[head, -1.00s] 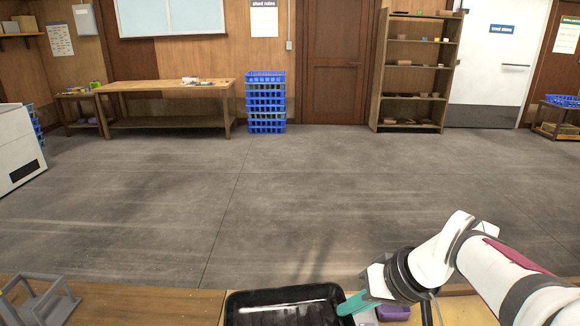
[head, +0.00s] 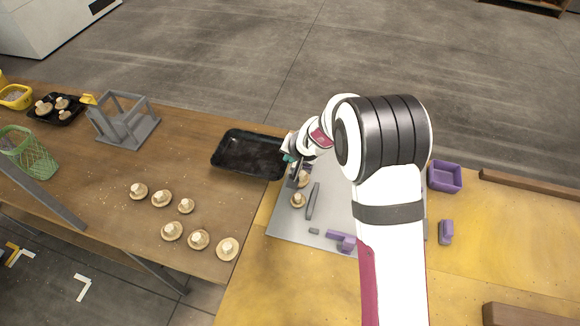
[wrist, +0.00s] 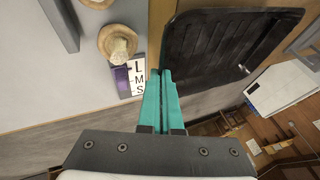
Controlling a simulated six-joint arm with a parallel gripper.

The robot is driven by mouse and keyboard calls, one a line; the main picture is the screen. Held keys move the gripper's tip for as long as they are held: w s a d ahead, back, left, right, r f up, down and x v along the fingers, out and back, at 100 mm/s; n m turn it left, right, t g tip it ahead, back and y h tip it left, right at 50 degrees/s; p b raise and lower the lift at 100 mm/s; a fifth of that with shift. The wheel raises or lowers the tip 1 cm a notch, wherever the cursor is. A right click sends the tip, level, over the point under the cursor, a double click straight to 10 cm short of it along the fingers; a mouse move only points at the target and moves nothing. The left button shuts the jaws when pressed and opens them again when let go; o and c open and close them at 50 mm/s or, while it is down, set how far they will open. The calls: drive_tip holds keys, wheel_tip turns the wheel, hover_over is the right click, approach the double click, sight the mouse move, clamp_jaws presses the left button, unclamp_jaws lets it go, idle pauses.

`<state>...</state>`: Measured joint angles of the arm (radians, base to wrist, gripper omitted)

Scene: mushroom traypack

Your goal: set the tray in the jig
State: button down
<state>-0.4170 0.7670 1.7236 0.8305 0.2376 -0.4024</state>
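The black tray (head: 245,155) is empty and sits at the back edge of the wooden table, apart from the grey stand and left of the grey board. My gripper (head: 289,158) is at the tray's right-hand side. In the wrist view my gripper's teal fingers (wrist: 160,73) are nearly together at a corner of the tray (wrist: 225,45), seemingly pinching its rim. I cannot tell whether the tray rests on the table or is slightly raised. The jig is not clearly identifiable; an open grey frame (head: 122,122) stands left of the tray, and a grey board (head: 290,228) lies right.
Mushrooms (head: 161,198) lie in two rows on the wooden table; more (head: 298,200) lie on the board near a grey bar (head: 313,201). A purple bin (head: 444,176) is at right. A small black tray (head: 58,108) of mushrooms and a green basket (head: 32,155) are at left.

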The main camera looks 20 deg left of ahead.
drive_tip(key=shift+a+f, duration=0.25)
drive_tip(key=shift+f, duration=0.9)
drive_tip(key=shift+a+f, duration=0.2)
drive_tip(key=shift+f, duration=0.9)
drive_tip(key=shift+f, duration=0.1)
drive_tip(key=c, duration=1.4)
unclamp_jaws()
